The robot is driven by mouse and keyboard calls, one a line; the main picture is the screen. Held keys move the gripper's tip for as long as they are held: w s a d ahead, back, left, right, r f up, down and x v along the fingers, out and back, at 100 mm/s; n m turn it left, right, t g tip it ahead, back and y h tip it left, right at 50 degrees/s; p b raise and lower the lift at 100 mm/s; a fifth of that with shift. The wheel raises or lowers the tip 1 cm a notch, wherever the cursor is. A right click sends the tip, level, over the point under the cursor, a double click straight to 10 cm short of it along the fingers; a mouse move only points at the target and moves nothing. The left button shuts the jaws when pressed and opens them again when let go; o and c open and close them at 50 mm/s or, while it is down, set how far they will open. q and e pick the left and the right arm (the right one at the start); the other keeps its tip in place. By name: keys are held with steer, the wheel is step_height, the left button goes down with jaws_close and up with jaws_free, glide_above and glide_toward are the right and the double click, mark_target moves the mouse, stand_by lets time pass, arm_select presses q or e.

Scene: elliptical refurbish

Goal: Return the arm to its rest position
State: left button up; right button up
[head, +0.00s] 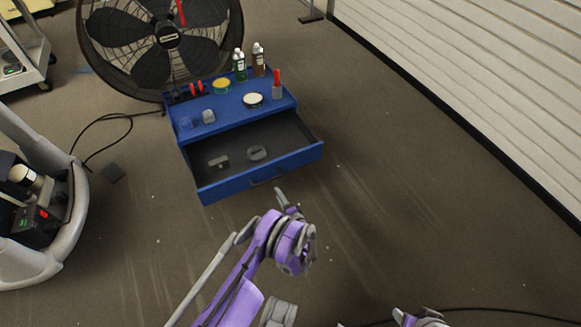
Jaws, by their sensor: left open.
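My left arm, purple and grey, rises from the bottom of the head view. Its left gripper (288,203) is open, and I see nothing between its fingers. It shows in front of the blue drawer unit (228,122), just below the open drawer's front (262,172) in the picture. The wrist hides part of the gripper. Only a small grey piece of my right arm's end (420,319) shows at the bottom edge, and its jaws cannot be made out.
The open drawer holds two small grey items, one flat (219,162) and one round (257,153). Bottles (239,66) and tins (253,100) stand on top. A large fan (160,40) is behind. A grey wheeled machine (62,215) stands left. Floor to the right is clear.

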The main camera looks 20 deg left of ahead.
arm_select(q)
step_height(320, 180, up, 12)
steer(key=w+n+g+h, duration=0.2)
steer(key=s+d+r+n+g+h, duration=0.1)
steer(key=s+r+h, duration=0.1)
steer(key=s+r, duration=0.3)
steer(key=s+r+n+g+h, duration=0.1)
steer(key=s+r, duration=0.2)
steer(key=r, duration=0.5)
steer(key=s+d+r+n+g+h, duration=0.1)
steer(key=s+d+r+h, duration=0.15)
steer(key=s, duration=0.65)
steer(key=s+d+r+n+h, duration=0.2)
steer(key=s+d+r, duration=0.15)
steer(key=s, duration=0.65)
steer(key=s+d+r+n+g+h, duration=0.1)
steer(key=s+d+r+h, duration=0.2)
steer(key=s, duration=0.6)
step_height(320, 180, up, 27)
steer(key=w+d+t+p, duration=0.1)
steer(key=p, duration=2.5)
steer(key=shift+r+p, duration=0.2)
steer(key=shift+p, duration=0.1)
arm_select(e)
step_height(320, 180, up, 29)
steer(key=t, duration=0.1)
steer(key=shift+w, duration=0.3)
